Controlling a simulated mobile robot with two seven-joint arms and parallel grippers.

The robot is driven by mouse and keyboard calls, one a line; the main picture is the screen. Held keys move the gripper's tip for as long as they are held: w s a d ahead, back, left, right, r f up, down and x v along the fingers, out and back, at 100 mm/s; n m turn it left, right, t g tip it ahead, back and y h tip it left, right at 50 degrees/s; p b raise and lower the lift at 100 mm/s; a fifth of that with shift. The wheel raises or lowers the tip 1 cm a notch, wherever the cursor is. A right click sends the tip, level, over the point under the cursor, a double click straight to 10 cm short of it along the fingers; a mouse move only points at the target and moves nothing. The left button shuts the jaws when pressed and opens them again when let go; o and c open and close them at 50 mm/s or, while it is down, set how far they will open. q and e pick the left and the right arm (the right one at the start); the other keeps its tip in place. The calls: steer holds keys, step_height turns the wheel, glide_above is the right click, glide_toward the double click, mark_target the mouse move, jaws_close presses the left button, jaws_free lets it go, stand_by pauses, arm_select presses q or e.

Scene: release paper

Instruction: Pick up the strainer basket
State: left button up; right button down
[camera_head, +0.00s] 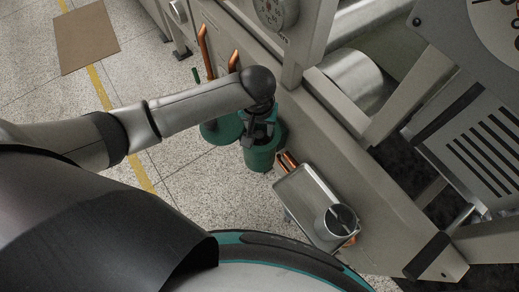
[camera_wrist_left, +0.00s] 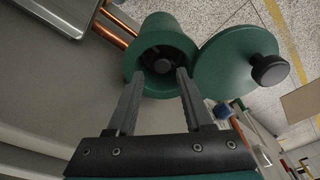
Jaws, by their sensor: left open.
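A green cylindrical housing (camera_head: 262,158) stands low beside the machine frame. In the left wrist view the housing (camera_wrist_left: 138,66) is open at the top, and its round green lid (camera_wrist_left: 235,62) with a black knob is swung aside. Something dark shows inside the opening; I cannot tell whether it is a strainer basket. A grey metal cup (camera_head: 330,226) with a bar across its top stands on a tray. My left gripper (camera_head: 260,130) is above the housing. In the wrist view its fingers (camera_wrist_left: 161,76) are apart and empty, with the tips at the near rim.
The metal tray (camera_head: 300,190) lies right of the housing, next to copper pipes (camera_head: 287,160). More copper pipes (camera_head: 204,50) rise at the back left. The machine frame (camera_head: 370,190) borders the right. A brown mat (camera_head: 86,35) lies on the open speckled floor.

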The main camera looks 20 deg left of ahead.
mark_target(259, 134)
arm_select(q)
steer(key=shift+w+a+f+b, duration=0.1)
steer(key=shift+w+f+b, duration=0.25)
steer(key=shift+f, duration=0.65)
steer(key=shift+w+a+f+b, duration=0.15)
steer(key=shift+f+b, duration=0.3)
steer(key=shift+f, duration=0.6)
steer(key=shift+w+a+f+b, duration=0.1)
steer(key=shift+w+f+b, duration=0.3)
steer(key=shift+f, duration=0.6)
jaws_close()
